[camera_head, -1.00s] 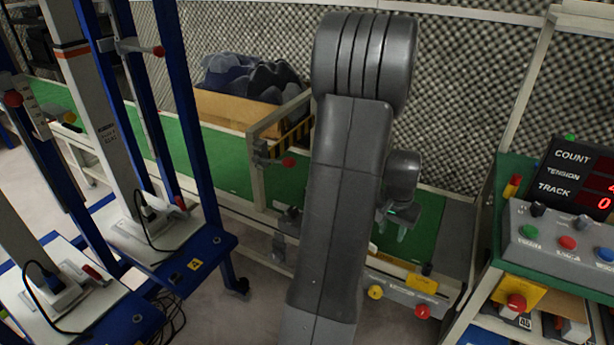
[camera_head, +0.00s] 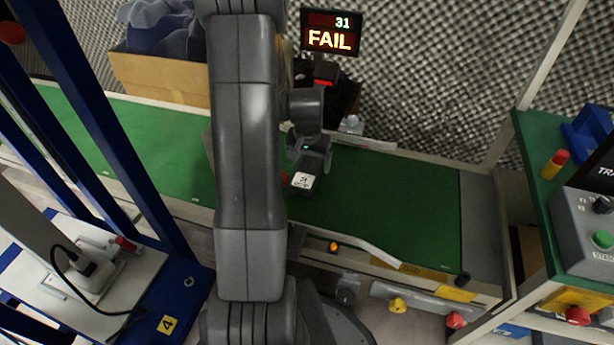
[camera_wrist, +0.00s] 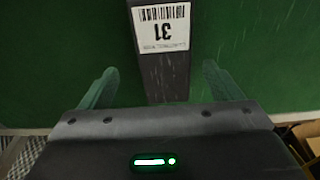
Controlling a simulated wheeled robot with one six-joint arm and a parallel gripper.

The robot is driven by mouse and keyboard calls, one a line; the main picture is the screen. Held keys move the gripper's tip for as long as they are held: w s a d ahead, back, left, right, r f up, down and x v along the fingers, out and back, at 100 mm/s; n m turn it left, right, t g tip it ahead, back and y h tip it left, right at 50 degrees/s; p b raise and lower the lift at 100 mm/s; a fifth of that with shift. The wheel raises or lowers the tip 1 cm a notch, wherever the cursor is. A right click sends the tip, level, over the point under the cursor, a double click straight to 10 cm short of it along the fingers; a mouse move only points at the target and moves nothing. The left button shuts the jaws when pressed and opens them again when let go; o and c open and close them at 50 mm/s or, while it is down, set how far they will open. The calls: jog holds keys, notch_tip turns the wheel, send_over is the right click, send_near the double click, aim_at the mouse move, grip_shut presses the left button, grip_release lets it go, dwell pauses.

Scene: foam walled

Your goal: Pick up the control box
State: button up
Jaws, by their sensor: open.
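A narrow dark grey box with a white barcode label reading 31, which I take for the control box (camera_wrist: 165,76), lies on the green belt in the wrist view. In the wrist view my gripper (camera_wrist: 160,82) is open, with one pale green finger on each side of the box and a gap to both. I cannot tell how far above the belt the fingertips are.
The green conveyor belt (camera_head: 400,205) is clear to the right. A display (camera_head: 331,32) reads 31 FAIL behind it. A cardboard box (camera_head: 160,78) with dark contents stands at the back left. A blue frame stands at left, and a grey button console (camera_head: 590,230) at right.

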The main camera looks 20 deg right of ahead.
aim_at(308, 170)
jog(key=f+b, duration=0.1)
jog(key=f, duration=0.1)
jog(key=w+f+b, duration=0.1)
jog(key=f, duration=0.2)
jog(key=shift+f, duration=0.1)
jog(key=c, duration=1.4)
